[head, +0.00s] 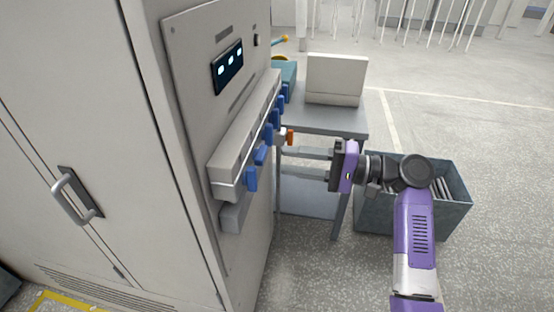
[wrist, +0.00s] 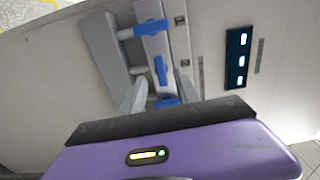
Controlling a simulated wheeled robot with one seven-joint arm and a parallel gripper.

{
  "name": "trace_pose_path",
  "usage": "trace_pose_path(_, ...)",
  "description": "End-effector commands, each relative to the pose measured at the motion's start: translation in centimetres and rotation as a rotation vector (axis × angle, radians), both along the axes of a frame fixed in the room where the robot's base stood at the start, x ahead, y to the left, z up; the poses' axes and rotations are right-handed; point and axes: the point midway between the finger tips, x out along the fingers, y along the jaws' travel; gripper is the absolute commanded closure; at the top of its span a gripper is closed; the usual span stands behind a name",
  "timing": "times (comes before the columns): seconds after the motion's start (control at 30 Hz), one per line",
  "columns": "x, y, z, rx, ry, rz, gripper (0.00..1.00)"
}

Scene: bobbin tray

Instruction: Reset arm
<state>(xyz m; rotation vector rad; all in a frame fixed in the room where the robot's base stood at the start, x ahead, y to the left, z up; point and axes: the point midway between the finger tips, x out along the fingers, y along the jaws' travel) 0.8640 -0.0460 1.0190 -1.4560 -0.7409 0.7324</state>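My gripper (head: 287,161) reaches left from my purple arm toward the front of the grey machine cabinet (head: 215,110). Its two fingers are parallel with a clear gap, and nothing shows held between them. In the wrist view, my gripper (wrist: 160,92) has its fingers apart, with the pale rail (wrist: 155,50) and its blue tabs (wrist: 161,70) beyond them. In the head view, the rail (head: 240,140) carries several blue tabs (head: 251,180). A small white and orange part (head: 290,137) sits just above the fingertips; whether they touch is unclear.
A grey side table (head: 330,120) with a white box (head: 335,78) stands behind the gripper. A grey-blue bin (head: 455,215) with flat pieces stands beside my arm. A dark display panel (head: 228,67) is above the rail. The floor in front is clear.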

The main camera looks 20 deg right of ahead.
Motion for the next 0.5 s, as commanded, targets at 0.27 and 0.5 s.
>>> trace_pose_path(0.27, -1.3, -1.8, 0.0, 0.001, -0.001, -0.001, 0.62)
trace_pose_path(0.5, -1.3, -1.8, 0.0, 0.000, 0.000, 0.000, 0.62)
